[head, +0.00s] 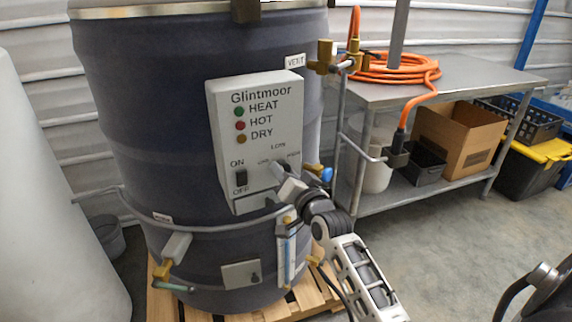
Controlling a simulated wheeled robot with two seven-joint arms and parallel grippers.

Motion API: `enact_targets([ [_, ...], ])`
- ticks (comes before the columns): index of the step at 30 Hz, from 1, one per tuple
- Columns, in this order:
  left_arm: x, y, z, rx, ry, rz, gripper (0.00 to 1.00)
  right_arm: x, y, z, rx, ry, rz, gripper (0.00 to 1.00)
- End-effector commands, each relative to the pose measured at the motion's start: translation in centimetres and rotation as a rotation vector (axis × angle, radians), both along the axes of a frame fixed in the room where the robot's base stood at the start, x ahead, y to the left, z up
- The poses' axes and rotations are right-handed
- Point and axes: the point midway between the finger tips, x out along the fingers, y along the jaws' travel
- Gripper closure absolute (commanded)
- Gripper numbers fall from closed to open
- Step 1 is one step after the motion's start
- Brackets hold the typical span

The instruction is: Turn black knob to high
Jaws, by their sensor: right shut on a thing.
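A light grey Glintmoor control box (255,125) is fixed to the front of a large dark drum (150,120). It has HEAT, HOT and DRY lamps and a black ON/OFF rocker switch (241,178) at lower left. Small dial labels stand at its lower right, too small to read surely. My right gripper (279,170) reaches in from the lower right and is shut at the dial, on the black knob. The fingers hide the knob, so its pointing direction cannot be told. My left gripper is not in view.
The drum stands on a wooden pallet (190,308). Pipes and a brass valve (326,57) stick out at its right. A steel table (450,80) with an orange hose (385,70) stands behind, with a cardboard box (460,135) below.

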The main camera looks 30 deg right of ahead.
Motion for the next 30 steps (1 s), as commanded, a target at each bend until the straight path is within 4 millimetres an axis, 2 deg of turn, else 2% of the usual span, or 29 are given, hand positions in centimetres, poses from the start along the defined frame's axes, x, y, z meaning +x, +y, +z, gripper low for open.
enact_targets([
  [1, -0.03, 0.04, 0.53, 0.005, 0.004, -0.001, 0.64, -0.02, 0.02, 0.25, 0.048, -0.003, 0.0, 0.85],
  [30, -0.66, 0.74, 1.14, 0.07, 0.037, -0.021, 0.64, 0.0, 0.02, -0.01, 0.96, -0.126, -0.001, 0.85],
])
